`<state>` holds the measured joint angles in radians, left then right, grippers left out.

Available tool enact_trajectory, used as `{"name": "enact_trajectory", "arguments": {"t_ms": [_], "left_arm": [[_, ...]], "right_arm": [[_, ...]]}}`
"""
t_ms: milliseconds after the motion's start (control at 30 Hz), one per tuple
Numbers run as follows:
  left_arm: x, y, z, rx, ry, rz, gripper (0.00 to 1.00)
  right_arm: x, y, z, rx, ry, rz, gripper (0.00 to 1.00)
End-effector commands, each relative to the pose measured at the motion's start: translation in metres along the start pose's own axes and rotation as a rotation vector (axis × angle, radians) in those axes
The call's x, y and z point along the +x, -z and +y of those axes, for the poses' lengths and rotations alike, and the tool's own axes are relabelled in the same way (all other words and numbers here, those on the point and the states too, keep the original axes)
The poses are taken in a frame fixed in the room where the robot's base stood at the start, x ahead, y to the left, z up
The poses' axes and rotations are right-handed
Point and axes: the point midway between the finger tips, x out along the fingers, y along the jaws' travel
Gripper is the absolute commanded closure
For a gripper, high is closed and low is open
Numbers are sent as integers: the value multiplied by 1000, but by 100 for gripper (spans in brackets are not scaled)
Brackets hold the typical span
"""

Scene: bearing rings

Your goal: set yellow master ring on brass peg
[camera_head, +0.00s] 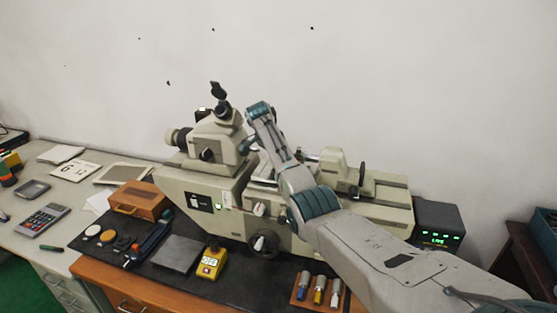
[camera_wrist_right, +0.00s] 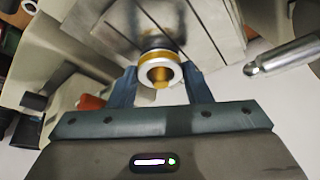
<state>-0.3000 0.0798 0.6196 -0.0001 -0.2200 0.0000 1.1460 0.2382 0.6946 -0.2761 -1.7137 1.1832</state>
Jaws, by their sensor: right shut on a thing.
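The yellow master ring (camera_wrist_right: 160,55), a pale metal ring with a yellow band, sits between the two fingers of my right gripper (camera_wrist_right: 161,70) in the right wrist view. The gripper is shut on it. A brass-coloured piece (camera_wrist_right: 161,84), likely the brass peg, shows through the ring's hole. I cannot tell whether it is inside the ring or behind it. In the head view my right arm reaches across the beige measuring machine (camera_head: 217,165), and its gripper, the ring and the peg cannot be made out. My left gripper is not in view.
A black mat in front holds an orange-brown box (camera_head: 140,200), a grey plate (camera_head: 175,253), a yellow device (camera_head: 211,264) and a rack of several small cylinders (camera_head: 318,290). A display with green digits (camera_head: 440,233) stands right. A metal rod (camera_wrist_right: 285,58) shows at right in the wrist view.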

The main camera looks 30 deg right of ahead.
Motion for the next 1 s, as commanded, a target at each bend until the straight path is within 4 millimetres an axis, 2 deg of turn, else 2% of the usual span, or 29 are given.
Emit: {"name": "enact_trajectory", "arguments": {"t_ms": [533, 567, 667, 700, 1000], "left_arm": [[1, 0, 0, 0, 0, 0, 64], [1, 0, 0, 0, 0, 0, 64], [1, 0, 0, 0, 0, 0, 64], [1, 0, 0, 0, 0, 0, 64], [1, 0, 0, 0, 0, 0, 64]], "right_arm": [[5, -2, 0, 0, 0, 0, 86], [5, -2, 0, 0, 0, 0, 54], [5, -2, 0, 0, 0, 0, 34], [5, -2, 0, 0, 0, 0, 30], [5, -2, 0, 0, -1, 0, 30]]}}
